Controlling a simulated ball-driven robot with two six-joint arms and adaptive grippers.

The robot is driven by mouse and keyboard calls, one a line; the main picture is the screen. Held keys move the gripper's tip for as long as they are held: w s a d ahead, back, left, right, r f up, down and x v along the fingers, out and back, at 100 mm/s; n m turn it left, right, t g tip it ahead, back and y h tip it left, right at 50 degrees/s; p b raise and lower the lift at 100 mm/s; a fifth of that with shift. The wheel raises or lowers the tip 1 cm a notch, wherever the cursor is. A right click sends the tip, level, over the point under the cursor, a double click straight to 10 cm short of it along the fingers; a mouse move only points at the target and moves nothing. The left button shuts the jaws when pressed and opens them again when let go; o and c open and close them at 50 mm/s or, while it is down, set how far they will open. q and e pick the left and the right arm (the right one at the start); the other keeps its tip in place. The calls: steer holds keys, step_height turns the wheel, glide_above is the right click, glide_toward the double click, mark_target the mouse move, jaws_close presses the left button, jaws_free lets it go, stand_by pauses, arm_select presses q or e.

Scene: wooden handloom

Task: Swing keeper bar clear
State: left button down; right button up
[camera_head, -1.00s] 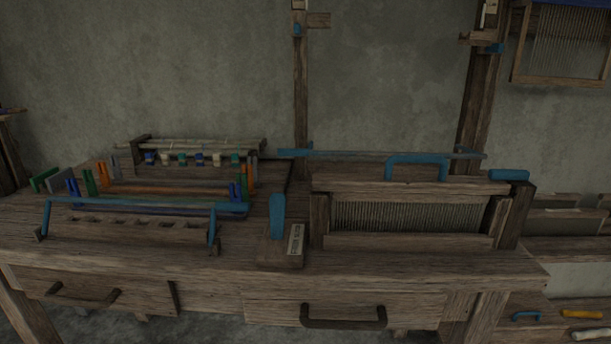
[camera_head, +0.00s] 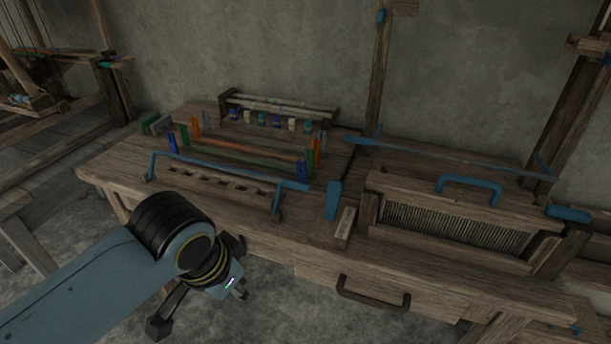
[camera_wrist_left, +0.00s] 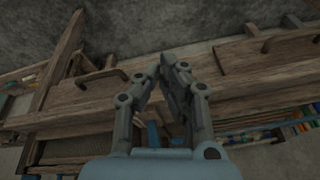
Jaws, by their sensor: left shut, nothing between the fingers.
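Two long bars could be the keeper bar; I cannot tell which. One blue bar (camera_head: 220,170) lies across the front of the slotted rack on the left of the bench, with bent ends. The other, thinner and grey with a blue grip at its left end (camera_head: 362,141), runs behind the reed frame (camera_head: 460,222). My left gripper (camera_head: 240,292) is low at the bench's front edge, below and apart from both bars. In the left wrist view its fingers (camera_wrist_left: 170,62) come together, empty, above the drawer fronts. My right gripper is not in view.
An upright blue handle (camera_head: 333,200) stands mid-bench beside a labelled block (camera_head: 345,224). A blue arched handle (camera_head: 470,187) tops the reed frame. A drawer handle (camera_head: 374,295) juts from the front. Pegs and a spool rack (camera_head: 280,108) fill the back left.

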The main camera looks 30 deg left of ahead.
arm_select(q)
steer(key=w+a+r+n, duration=0.1)
steer(key=w+a+r, duration=0.1)
steer(key=w, duration=0.7)
steer(key=w+a+r+n+t+p, duration=0.1)
steer(key=w+a+r, duration=0.1)
steer(key=w+r, duration=0.3)
steer(key=w+a+r+n+p, duration=0.1)
steer(key=w+r, duration=0.3)
steer(key=w, duration=1)
steer(key=shift+a+t, duration=0.4)
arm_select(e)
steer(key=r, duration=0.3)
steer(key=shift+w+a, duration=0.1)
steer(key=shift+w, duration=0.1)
arm_select(q)
steer(key=shift+w+f, duration=0.1)
steer(key=b+x, duration=0.2)
steer(key=x, duration=0.8)
steer(key=shift+a, duration=0.1)
steer(key=s+p, duration=0.1)
steer(key=s, duration=0.1)
steer(key=s+d+r+p, duration=0.1)
steer(key=shift+s+p, duration=0.3)
steer(key=shift+s, duration=0.1)
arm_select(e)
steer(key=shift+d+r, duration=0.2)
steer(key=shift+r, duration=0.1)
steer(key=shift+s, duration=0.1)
